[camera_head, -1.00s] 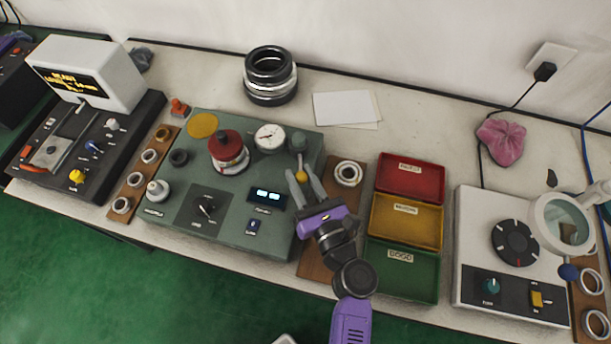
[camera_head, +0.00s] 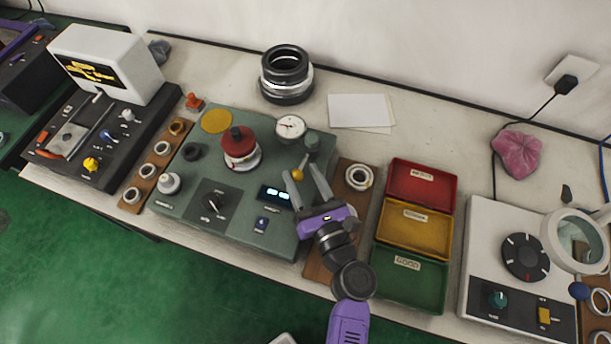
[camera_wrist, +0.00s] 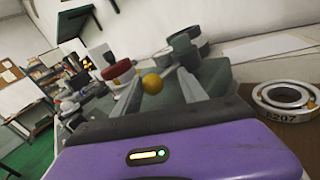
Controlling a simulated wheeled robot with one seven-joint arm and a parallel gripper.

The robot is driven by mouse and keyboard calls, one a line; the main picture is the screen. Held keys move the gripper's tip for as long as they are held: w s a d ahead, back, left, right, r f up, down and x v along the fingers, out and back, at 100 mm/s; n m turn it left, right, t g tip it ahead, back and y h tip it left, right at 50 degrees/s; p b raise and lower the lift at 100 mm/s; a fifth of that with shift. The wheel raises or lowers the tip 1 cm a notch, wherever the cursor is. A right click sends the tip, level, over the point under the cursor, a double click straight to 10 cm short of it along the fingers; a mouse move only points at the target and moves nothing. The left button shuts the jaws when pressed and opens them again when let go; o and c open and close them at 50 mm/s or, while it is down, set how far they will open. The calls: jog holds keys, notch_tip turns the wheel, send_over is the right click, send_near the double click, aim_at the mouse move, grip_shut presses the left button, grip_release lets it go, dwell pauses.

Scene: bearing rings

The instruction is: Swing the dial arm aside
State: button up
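The dial gauge (camera_head: 291,127) has a round white face and stands at the back of the green fixture (camera_head: 225,205). It lies behind and right of the red-topped spindle (camera_head: 239,142), apart from it in the head view. A grey post (camera_head: 313,141) stands right of the gauge. A yellow ball knob (camera_head: 297,174) is in front of the post; it also shows in the wrist view (camera_wrist: 152,84). My gripper (camera_head: 304,180) is open, with its fingers on either side of the yellow ball. I cannot tell whether a finger touches it.
Red, yellow and green bins (camera_head: 408,279) stand right of my gripper. A wooden board (camera_head: 323,262) with a bearing ring (camera_head: 359,177) lies between fixture and bins. A black-and-silver ring stack (camera_head: 286,76) and white paper (camera_head: 358,110) are behind.

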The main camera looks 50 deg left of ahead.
jog(key=shift+d, duration=0.25)
jog(key=v, duration=0.7)
jog(key=shift+s+d, duration=0.1)
jog(key=shift+d, duration=0.1)
